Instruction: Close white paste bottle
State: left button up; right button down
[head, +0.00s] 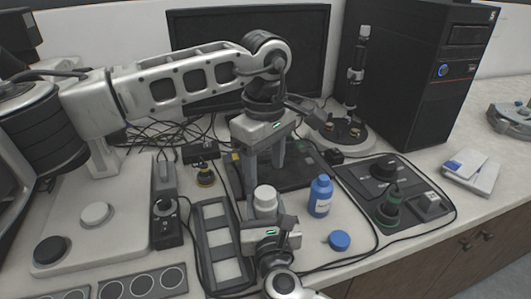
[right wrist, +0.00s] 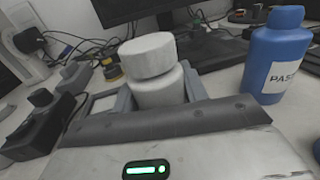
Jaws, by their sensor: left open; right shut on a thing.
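The white paste bottle (head: 265,203) stands upright, held by my right gripper (head: 268,222), which is shut on its body from the near side. In the right wrist view the bottle (right wrist: 160,90) shows between the fingers. A white cap (right wrist: 147,55) sits on its top, looking slightly tilted; I cannot tell whether it is screwed tight. My left gripper (head: 264,165) is open and empty, pointing down just above the bottle's top, its two fingers apart. The bottle's lower part is hidden by my right gripper.
A blue paste bottle (head: 320,196) stands right of the white one, with a blue cap (head: 339,240) lying in front of it. A dark tray (head: 204,220) is to the left. A control box (head: 385,168) and cables lie to the right; a monitor (head: 188,62) stands behind.

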aim_at(265, 192)
pick_arm(q)
jog(key=n, duration=0.7)
jog(key=shift+r+n, duration=0.3)
jog(key=shift+n, duration=0.1)
jog(key=n, duration=0.7)
jog(key=shift+r, duration=0.25)
jog(key=n, duration=0.7)
jog(key=shift+r+n, duration=0.2)
jog(key=shift+n, duration=0.1)
jog(key=n, duration=0.4)
jog(key=shift+r, duration=0.15)
jog(key=n, duration=0.3)
jog(key=shift+r, duration=0.1)
jog(key=shift+f, duration=4.05)
jog(key=shift+c, duration=0.2)
